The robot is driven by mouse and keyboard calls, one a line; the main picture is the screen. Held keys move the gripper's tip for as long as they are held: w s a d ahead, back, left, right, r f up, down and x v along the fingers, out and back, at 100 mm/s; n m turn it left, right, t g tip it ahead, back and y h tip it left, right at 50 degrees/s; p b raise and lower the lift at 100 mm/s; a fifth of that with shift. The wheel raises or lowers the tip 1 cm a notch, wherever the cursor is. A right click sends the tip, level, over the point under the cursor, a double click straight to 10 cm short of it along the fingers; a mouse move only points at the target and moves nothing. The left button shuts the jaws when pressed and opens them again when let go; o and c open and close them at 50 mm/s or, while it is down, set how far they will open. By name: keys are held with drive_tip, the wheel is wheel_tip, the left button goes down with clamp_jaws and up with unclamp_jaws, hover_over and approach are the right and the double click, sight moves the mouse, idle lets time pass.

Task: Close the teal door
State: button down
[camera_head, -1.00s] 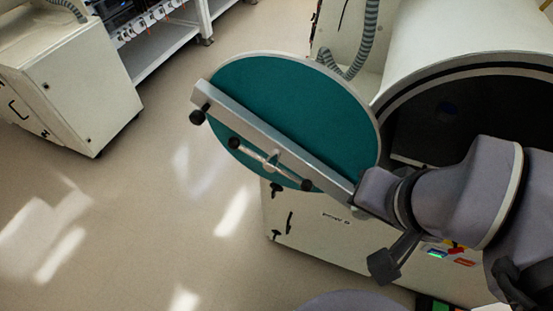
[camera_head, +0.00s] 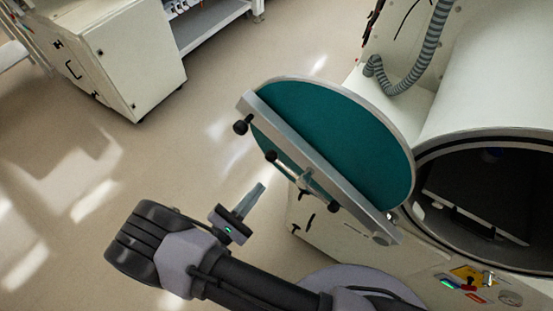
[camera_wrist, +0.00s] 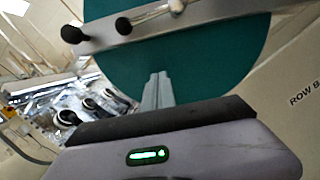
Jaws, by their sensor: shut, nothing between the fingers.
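The teal door (camera_head: 345,140) is a round disc with a pale rim, swung open to the left of the round dark chamber opening (camera_head: 475,190). A metal bar (camera_head: 315,165) with black knobs and a handle (camera_head: 290,172) crosses its face. My gripper (camera_head: 262,186) is shut and empty, to the left of and below the bar, apart from it as far as I can tell. In the wrist view the closed fingers (camera_wrist: 160,78) point toward the door (camera_wrist: 205,55), with the bar (camera_wrist: 165,20) above them.
The white cylindrical chamber (camera_head: 500,80) stands at the right on a cabinet, with a ribbed hose (camera_head: 432,50) behind the door. A switch panel (camera_head: 470,282) is below the opening. Another white cabinet (camera_head: 125,70) stands at upper left. Floor between is clear.

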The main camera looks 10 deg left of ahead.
drive_tip(key=shift+w+d+r, duration=1.4)
drive_tip(key=shift+w+d, duration=0.15)
drive_tip(key=shift+w, duration=0.1)
drive_tip(key=shift+w+d+r, duration=1.35)
drive_tip(key=shift+w+d, duration=0.15)
drive_tip(key=shift+w, duration=0.15)
drive_tip(key=shift+r, duration=0.1)
